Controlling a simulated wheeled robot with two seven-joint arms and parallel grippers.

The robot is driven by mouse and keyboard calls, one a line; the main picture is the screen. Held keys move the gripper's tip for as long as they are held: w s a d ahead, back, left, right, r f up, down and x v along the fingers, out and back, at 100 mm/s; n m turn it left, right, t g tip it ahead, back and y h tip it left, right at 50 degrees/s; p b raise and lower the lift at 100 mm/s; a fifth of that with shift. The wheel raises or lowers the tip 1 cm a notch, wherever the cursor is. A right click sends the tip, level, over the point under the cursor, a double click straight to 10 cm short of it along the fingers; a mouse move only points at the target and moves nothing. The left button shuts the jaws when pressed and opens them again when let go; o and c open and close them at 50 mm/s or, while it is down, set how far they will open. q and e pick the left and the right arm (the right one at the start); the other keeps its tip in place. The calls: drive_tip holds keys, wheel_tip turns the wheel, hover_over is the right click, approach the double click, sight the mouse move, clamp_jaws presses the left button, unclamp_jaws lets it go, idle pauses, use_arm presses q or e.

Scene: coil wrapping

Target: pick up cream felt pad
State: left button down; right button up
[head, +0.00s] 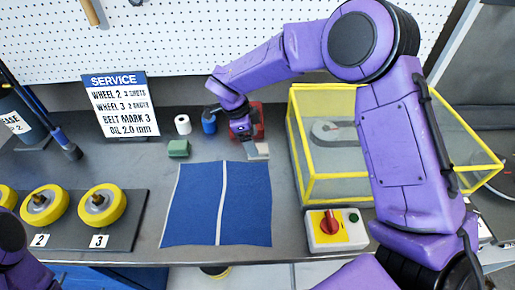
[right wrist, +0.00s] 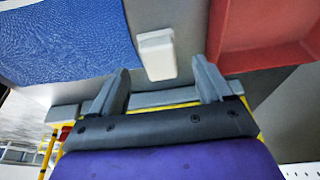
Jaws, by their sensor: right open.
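The cream felt pad (right wrist: 157,54) is a small pale block on the grey bench, between the blue mat and the red tray in the right wrist view. My left gripper is out of view.
A blue mat (head: 190,205) with a white stripe lies in front. A red tray (head: 258,113) stands behind my gripper. A green block (head: 178,149), blue roll (head: 209,126) and white roll (head: 183,124) stand left. A yellow-framed clear box (head: 294,125) and switch box (head: 337,230) are right.

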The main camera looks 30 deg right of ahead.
sight(258, 147)
drive_tip(key=x, duration=0.3)
drive_tip(key=shift+d+r+p, duration=0.1)
drive_tip(key=shift+d+p, duration=0.15)
drive_tip(key=shift+p, duration=0.15)
drive_tip(key=shift+s+f, duration=0.15)
drive_tip(key=shift+f, duration=0.2)
drive_tip(key=c, duration=1.1)
